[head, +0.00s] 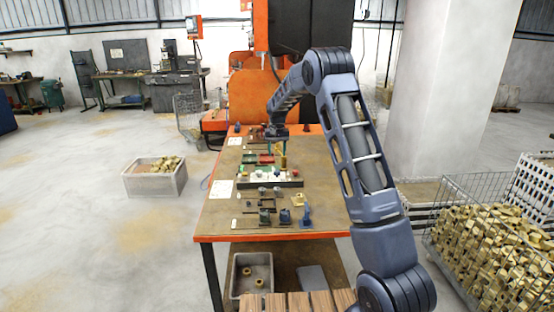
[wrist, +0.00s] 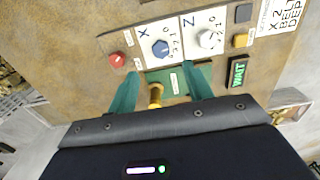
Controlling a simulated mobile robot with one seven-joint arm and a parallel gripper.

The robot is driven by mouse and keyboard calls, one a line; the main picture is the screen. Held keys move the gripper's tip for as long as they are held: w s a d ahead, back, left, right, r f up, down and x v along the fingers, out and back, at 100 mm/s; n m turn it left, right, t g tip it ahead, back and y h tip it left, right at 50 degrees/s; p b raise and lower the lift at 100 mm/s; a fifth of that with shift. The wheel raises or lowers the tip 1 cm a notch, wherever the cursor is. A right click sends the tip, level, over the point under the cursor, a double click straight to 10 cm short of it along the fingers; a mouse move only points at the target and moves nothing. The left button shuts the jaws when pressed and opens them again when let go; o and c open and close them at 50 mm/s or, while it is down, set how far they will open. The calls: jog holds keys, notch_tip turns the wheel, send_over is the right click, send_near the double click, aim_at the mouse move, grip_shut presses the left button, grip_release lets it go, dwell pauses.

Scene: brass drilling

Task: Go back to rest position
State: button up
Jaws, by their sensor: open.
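My gripper (head: 276,147) is at the end of my outstretched arm, over the far part of the workbench in the head view. In the wrist view my gripper (wrist: 162,80) has two teal fingers spread apart. A small brass-coloured piece (wrist: 155,95) shows between them; I cannot tell whether anything touches it. Beyond the fingertips is a control panel with a blue X knob (wrist: 161,48), a white Z knob (wrist: 207,39) and a red button (wrist: 117,60). A green WAIT sign (wrist: 237,72) is at the right.
The brown workbench (head: 225,210) has an orange edge and carries several small parts and fixtures. An orange machine (head: 255,98) stands behind it. A crate (head: 155,184) is on the floor at left. A wire basket of brass parts (head: 490,245) is at right. Open floor lies left.

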jog(key=shift+r, duration=0.35)
jog(key=s+d+r+t, duration=0.1)
jog(key=s+d+r, duration=0.6)
jog(key=s+r, duration=0.4)
jog(key=s+d+r+t, duration=0.1)
jog(key=s+d+r, duration=0.7)
jog(key=s, duration=0.4)
jog(key=s+d+f+t, duration=0.1)
jog(key=s+d, duration=0.2)
jog(key=s, duration=1.2)
jog(key=s+d+f+t, duration=0.1)
jog(key=s+d, duration=0.2)
jog(key=s, duration=1.2)
jog(key=shift+s+d+t, duration=0.2)
jog(key=shift+d+t, duration=0.05)
jog(key=shift+t, duration=0.05)
jog(key=shift+c, duration=0.2)
